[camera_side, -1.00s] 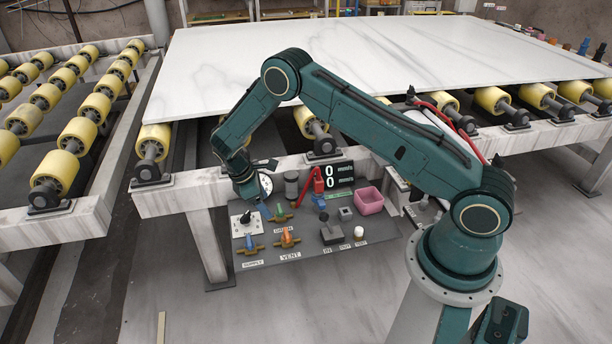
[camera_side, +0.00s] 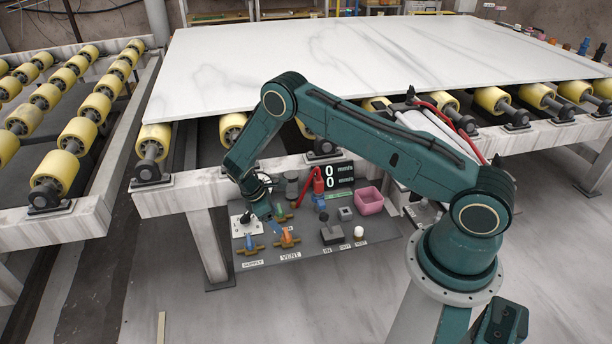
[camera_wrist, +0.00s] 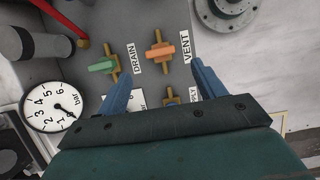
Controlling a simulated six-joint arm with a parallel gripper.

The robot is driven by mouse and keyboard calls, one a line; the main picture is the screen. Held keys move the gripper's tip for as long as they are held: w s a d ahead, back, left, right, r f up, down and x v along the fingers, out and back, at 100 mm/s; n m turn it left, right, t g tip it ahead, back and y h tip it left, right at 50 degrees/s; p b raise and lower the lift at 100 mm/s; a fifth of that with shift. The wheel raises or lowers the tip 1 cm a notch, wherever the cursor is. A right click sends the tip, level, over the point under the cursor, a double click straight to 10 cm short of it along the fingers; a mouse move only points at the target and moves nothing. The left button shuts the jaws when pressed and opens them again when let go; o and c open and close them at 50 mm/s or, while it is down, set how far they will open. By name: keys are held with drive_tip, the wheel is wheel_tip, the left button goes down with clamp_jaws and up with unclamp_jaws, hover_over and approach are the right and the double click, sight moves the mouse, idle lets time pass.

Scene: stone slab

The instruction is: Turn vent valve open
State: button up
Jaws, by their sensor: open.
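The vent valve (camera_side: 287,237) has an orange handle on a brass body and sits on the grey panel, behind the VENT label. In the wrist view the orange handle (camera_wrist: 161,51) lies crosswise to the brass body, between and beyond the fingertips. My gripper (camera_side: 265,214) hangs above the panel, to the left of and behind the vent valve in the side view. In the wrist view its two blue fingers (camera_wrist: 163,88) are spread apart with nothing held. They appear clear of the orange handle.
The green-handled drain valve (camera_wrist: 102,66) is close left of the vent valve in the wrist view. The blue-handled supply valve (camera_side: 250,243) stands left of it in the side view.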

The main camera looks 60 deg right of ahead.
sight(286, 233)
drive_tip(key=shift+x, duration=3.9)
drive_tip(key=c, duration=1)
